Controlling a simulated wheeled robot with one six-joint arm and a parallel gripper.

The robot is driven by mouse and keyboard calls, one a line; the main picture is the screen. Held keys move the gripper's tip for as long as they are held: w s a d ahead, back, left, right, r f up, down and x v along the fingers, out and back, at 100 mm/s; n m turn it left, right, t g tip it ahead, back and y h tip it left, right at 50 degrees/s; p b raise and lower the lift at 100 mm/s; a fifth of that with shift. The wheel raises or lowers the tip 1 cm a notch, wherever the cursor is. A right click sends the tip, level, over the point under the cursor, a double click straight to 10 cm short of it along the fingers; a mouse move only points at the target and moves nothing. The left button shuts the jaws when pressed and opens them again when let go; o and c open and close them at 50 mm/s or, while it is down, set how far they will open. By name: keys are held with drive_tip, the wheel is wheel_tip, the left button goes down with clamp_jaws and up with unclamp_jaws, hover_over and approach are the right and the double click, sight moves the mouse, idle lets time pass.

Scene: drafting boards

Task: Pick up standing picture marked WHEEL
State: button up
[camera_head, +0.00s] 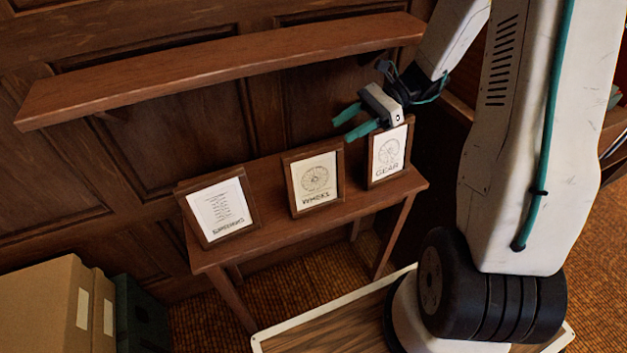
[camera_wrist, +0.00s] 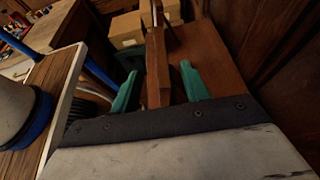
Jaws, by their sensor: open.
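The middle standing picture, with a round spoked drawing and a label that seems to read WHEEL (camera_head: 315,181), leans upright in a brown frame on the narrow wooden table. My gripper (camera_head: 352,122) is open and empty, above and to the right of it, with its green fingers pointing left. It overlaps the top of the GEAR picture (camera_head: 387,155) in the head view. In the wrist view a brown frame (camera_wrist: 158,72) shows edge-on between the fingers of my gripper (camera_wrist: 161,87), apart from both; it is probably the WHEEL picture. Its face is hidden there.
A third framed picture (camera_head: 219,209) stands at the table's left end; its label is unclear. A wooden shelf (camera_head: 220,68) runs along the panelled wall above the narrow table (camera_head: 268,235). Cardboard boxes (camera_head: 48,305) stand at lower left. Bare tabletop separates the pictures.

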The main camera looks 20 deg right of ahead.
sight(315, 148)
drive_tip(key=x, duration=0.8)
drive_tip(key=shift+d+f, duration=0.15)
clamp_jaws()
